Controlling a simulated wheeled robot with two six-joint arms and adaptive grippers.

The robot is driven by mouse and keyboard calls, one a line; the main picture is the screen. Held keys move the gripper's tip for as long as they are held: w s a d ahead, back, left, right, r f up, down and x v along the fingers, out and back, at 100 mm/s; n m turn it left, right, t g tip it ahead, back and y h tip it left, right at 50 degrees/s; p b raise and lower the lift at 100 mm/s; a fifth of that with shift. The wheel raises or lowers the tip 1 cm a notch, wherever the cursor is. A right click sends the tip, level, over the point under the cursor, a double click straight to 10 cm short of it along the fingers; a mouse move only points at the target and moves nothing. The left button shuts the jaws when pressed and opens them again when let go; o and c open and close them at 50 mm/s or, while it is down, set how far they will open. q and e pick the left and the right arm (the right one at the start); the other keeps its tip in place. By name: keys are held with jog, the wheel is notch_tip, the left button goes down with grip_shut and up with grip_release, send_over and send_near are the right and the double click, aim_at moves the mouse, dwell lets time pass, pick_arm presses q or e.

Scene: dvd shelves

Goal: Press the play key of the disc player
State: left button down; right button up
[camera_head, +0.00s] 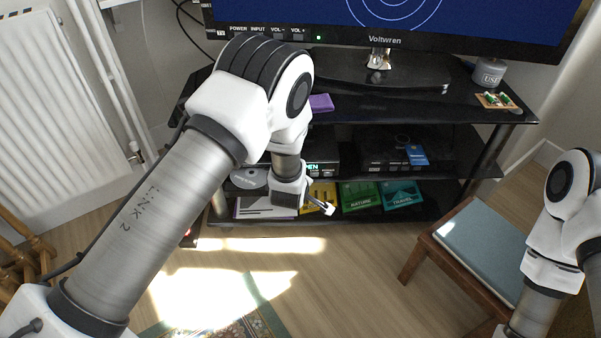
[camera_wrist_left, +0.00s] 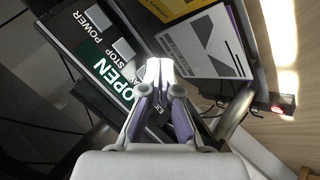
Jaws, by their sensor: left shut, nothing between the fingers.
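The disc player (camera_head: 322,157) sits on the middle shelf of the black TV stand, largely hidden behind my left arm. Its green display reads OPEN (camera_wrist_left: 112,75) in the left wrist view. The POWER key (camera_wrist_left: 79,18) and STOP key (camera_wrist_left: 123,47) show beside it. Lettering near my fingers is partly covered; the play key itself is hidden or cannot be made out. My left gripper (camera_wrist_left: 159,71) is shut and empty, its tips in front of the player's key row; contact cannot be told. It also shows in the head view (camera_head: 326,208). My right gripper is out of view.
A disc (camera_head: 249,178) lies left of my left wrist. A second black device (camera_head: 386,165) with a blue card is right of the player.

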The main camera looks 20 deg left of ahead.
pick_arm(q)
jog(key=shift+s, duration=0.15)
jog(key=s+p, duration=0.1)
jog(key=s+d+p, duration=0.1)
jog(key=s, duration=0.1)
jog(key=s+p, duration=0.1)
jog(key=shift+s+d, duration=0.25)
jog(key=shift+d, duration=0.05)
dwell(6.3)
